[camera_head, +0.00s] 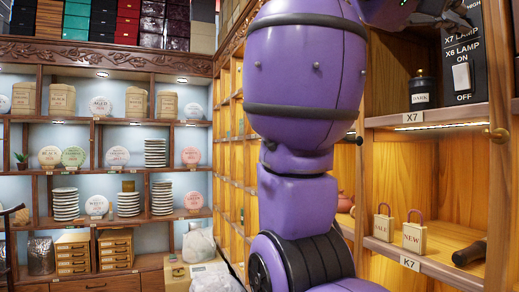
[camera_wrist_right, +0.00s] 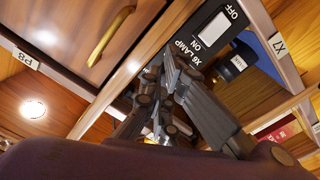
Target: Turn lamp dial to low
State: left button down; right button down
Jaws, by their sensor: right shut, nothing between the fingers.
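A black lamp panel (camera_head: 463,60) stands at the upper right of the head view, marked X7 LAMP above and X6 LAMP ON/OFF below. Its white rocker switch (camera_head: 461,77) also shows in the right wrist view (camera_wrist_right: 209,31). The word HIGH shows by the panel's top. The X7 dial itself is not visible; my gripper and the frame edge cover that part. My right gripper (camera_head: 450,12) is at the panel's top. In the wrist view its dark fingers (camera_wrist_right: 172,65) are shut and empty, beside the X6 LAMP lettering. I cannot tell whether they touch the dial. My left gripper is out of view.
A dark jar (camera_head: 421,92) stands on the X7 shelf left of the panel. A brass handle (camera_wrist_right: 108,40) is close to the gripper. Shelves of tea cakes fill the left.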

jog(key=x, duration=0.3)
jog(key=shift+w+d+f, duration=0.15)
jog(key=shift+w, duration=0.15)
jog(key=shift+r, duration=0.2)
jog(key=shift+w+r, duration=0.3)
dwell(0.6)
jog(key=shift+w+f, duration=0.35)
jog(key=shift+w, duration=0.05)
dwell(0.6)
jog(key=shift+w+a+f, duration=0.15)
jog(key=shift+w+a, duration=0.2)
jog(key=shift+w, duration=0.05)
jog(key=shift+f, duration=0.1)
